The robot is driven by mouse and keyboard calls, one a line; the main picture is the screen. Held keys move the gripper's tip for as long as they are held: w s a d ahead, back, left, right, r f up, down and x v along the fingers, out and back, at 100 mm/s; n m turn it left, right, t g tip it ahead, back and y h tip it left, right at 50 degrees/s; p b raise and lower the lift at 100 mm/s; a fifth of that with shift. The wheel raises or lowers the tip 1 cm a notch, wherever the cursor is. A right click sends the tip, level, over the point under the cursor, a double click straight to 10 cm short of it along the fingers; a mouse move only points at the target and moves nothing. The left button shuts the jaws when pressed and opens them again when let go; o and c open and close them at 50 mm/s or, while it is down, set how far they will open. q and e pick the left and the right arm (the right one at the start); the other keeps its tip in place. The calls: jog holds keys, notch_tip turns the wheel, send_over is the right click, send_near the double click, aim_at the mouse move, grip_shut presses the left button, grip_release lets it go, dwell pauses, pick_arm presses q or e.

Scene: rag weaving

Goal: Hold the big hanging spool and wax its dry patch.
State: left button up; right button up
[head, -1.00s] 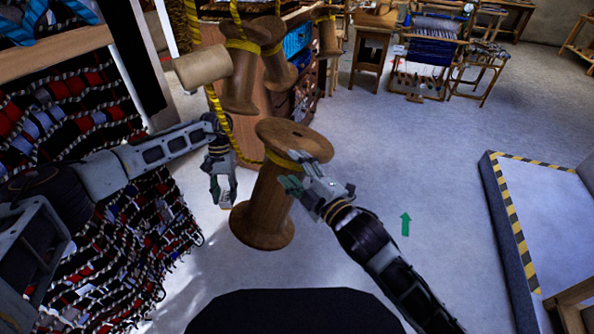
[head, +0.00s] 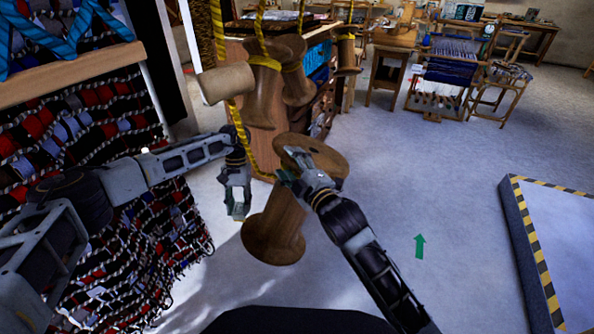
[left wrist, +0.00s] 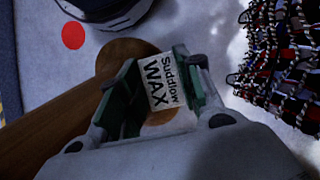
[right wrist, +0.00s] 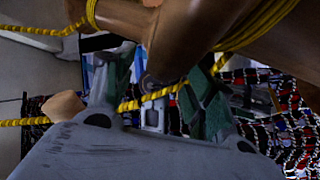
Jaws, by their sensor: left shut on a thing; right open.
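The big brown wooden spool (head: 277,218) hangs tilted in front of me, its upper flange leaning right. My left gripper (head: 238,208) is just left of its barrel, shut on a white wax block (left wrist: 163,84) that reads "Suddlow WAX". In the left wrist view, the spool barrel (left wrist: 55,135) runs along the left, apart from or touching the wax; I cannot tell which. My right gripper (head: 296,178) is open at the spool's upper end, over the near side of its flange. In the right wrist view, yellow rope (right wrist: 150,100) crosses between its fingers. I cannot make out the dry patch.
Smaller spools (head: 264,85) hang on yellow rope behind the big one, beside a pale wooden cylinder (head: 227,84). A woven rag piece (head: 150,245) hangs on the left. A striped-edge platform (head: 535,250) is at the right. The floor between is clear, with a green arrow (head: 420,246).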

jog(key=shift+x, duration=0.85)
grip_shut()
jog(key=c, duration=0.7)
grip_release()
jog(key=c, duration=0.4)
jog(key=shift+f, duration=0.1)
